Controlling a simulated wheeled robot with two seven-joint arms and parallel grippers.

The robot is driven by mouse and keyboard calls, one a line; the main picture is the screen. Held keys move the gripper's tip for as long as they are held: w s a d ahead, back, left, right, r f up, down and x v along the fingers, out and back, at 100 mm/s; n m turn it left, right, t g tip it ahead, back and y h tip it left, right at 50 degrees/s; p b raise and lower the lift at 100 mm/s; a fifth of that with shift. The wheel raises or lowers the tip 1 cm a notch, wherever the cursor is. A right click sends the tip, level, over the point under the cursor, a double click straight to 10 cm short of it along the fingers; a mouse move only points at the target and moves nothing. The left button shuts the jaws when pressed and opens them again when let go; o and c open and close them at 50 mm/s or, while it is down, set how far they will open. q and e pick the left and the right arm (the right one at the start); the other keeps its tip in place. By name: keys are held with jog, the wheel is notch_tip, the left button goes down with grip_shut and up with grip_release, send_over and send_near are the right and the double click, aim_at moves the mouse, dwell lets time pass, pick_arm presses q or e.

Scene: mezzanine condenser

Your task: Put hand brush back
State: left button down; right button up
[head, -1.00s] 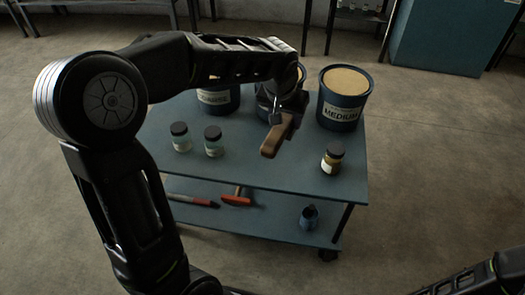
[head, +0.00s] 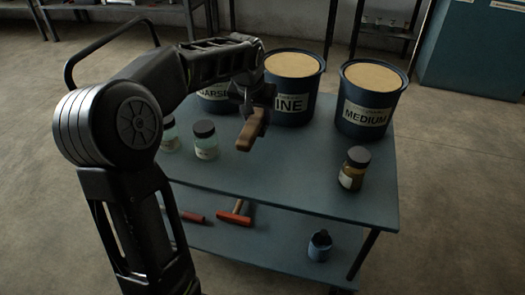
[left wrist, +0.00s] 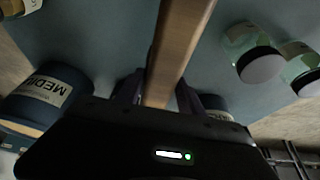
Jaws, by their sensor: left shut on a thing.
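The hand brush (head: 251,132) shows as a brown wooden piece held above the top of the blue cart (head: 300,180), in front of the bucket marked "INE". My left gripper (head: 255,106) is shut on it, and the brush hangs tilted down from the jaws. In the left wrist view the brush (left wrist: 180,40) is a long wooden bar running up from between the fingers of my left gripper (left wrist: 158,88). I cannot make out any bristles. My right gripper is out of view.
Buckets stand along the cart's back, including "INE" (head: 294,85) and "MEDIUM" (head: 370,100). Lidded jars stand left (head: 205,140) and an amber jar (head: 354,168) right. The lower shelf holds a hammer (head: 234,217) and a small blue can (head: 319,246). The cart top's front middle is clear.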

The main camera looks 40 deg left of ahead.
pick_arm(q)
jog(key=shift+f, duration=0.1)
jog(key=shift+f+b, duration=0.65)
jog(key=shift+f, duration=1.75)
jog(key=shift+f+b, duration=0.65)
jog(key=shift+f, duration=1.85)
jog(key=shift+f, duration=0.1)
jog(key=c, duration=0.7)
grip_release()
jog(key=shift+f, duration=0.1)
